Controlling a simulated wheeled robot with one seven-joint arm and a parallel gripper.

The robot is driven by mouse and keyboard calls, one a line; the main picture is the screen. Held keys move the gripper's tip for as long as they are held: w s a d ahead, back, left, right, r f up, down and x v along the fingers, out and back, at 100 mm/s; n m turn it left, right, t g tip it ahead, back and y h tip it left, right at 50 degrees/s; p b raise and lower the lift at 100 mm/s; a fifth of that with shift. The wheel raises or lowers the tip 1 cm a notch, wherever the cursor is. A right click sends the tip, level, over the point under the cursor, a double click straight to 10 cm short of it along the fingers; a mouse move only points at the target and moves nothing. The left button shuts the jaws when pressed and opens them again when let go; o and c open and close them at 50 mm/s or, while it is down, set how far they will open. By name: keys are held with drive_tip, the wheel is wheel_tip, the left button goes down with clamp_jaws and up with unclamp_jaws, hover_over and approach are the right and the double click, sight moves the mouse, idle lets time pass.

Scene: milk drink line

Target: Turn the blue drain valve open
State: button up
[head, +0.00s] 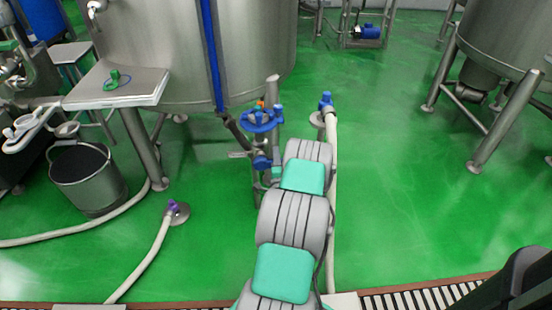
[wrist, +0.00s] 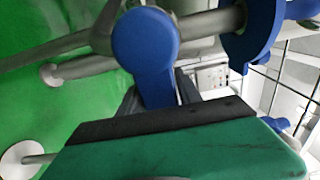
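The blue drain valve shows in the wrist view as a blue lever (wrist: 146,48) with a round hub on a metal pipe. The lever runs down between the two dark fingers of my gripper (wrist: 160,92). The fingers lie close along both sides of the lever; whether they press on it cannot be told. In the head view the blue valve part (head: 262,162) sits on the pipework below a blue ring-shaped part (head: 260,118), in front of the large steel tank (head: 150,50). My own arm covers the gripper there.
A hose with a blue end fitting (head: 326,101) stands just right of the valve. A steel bucket (head: 88,180) and a hose with a purple fitting (head: 173,207) are on the left. A second tank (head: 505,45) on legs is at right. Green floor (head: 410,190) between is clear.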

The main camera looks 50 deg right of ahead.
clamp_jaws()
idle(1.0)
